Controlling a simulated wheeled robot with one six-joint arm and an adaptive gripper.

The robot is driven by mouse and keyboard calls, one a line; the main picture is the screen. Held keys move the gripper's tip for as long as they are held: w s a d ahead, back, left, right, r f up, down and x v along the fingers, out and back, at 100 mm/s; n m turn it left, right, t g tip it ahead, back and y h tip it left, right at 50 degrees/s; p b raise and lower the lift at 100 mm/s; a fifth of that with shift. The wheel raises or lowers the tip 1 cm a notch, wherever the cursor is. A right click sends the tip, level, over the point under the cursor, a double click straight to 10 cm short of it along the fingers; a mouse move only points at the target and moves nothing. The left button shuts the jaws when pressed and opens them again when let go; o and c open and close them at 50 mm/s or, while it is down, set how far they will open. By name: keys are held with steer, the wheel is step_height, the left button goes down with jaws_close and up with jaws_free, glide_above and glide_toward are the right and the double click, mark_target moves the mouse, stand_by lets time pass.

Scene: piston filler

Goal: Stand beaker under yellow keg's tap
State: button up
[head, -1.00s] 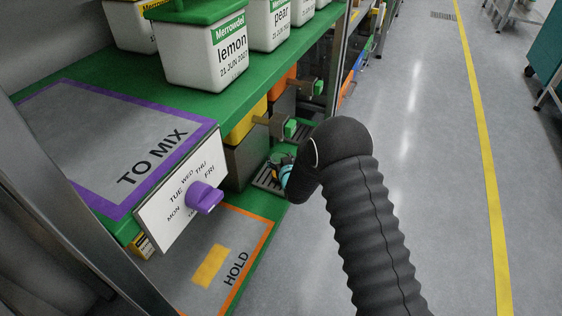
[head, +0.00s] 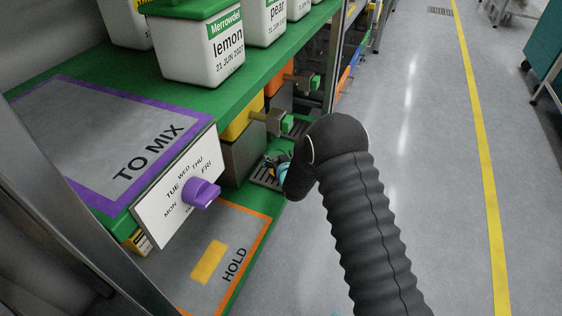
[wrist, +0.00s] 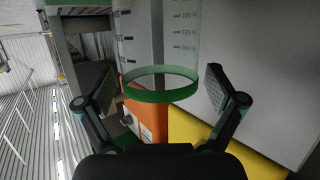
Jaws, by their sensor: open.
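The yellow keg (head: 243,124) sits under the green shelf, with a grey tap (head: 264,118) and green handle pointing out to the right. Below the tap is a slatted drip tray (head: 263,181). My gripper (head: 267,166) is low by this tray, mostly hidden behind my dark wrist. In the wrist view my gripper (wrist: 160,100) is open, one finger on each side of the clear beaker (wrist: 160,50). The beaker has dark volume marks and a green ring (wrist: 160,85). Gaps show between the ring and both fingers. I cannot make out the beaker in the head view.
An orange keg (head: 281,92) with its own tap stands behind. Several white tubs, one marked lemon (head: 200,50), stand on the shelf above. A dial board with a purple knob (head: 201,194) and the HOLD area (head: 237,262) are nearer. Open floor lies right.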

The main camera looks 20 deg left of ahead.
steer(key=v, duration=1.2)
steer(key=shift+r, duration=0.15)
steer(key=w+d+r+m+h, duration=0.2)
steer(key=d+r+h, duration=0.1)
steer(key=d+r, duration=0.75)
steer(key=s+d+r+m+g+h, duration=0.2)
steer(key=s+d+r, duration=0.4)
steer(key=d+r, duration=0.55)
steer(key=s+d+r+m+g+h, duration=0.1)
steer(key=s+d+r, duration=0.1)
steer(key=s+d, duration=0.3)
steer(key=s+d+r+m+g+h, duration=0.1)
steer(key=s+d, duration=0.4)
steer(key=s, duration=0.8)
steer(key=s+d+r+g+h, duration=0.1)
steer(key=s+d+r, duration=0.3)
steer(key=s, duration=0.5)
steer(key=shift+d+r+m+g, duration=0.25)
steer(key=shift+d+m+g, duration=0.2)
steer(key=shift+g, duration=0.35)
steer(key=shift+s, duration=0.1)
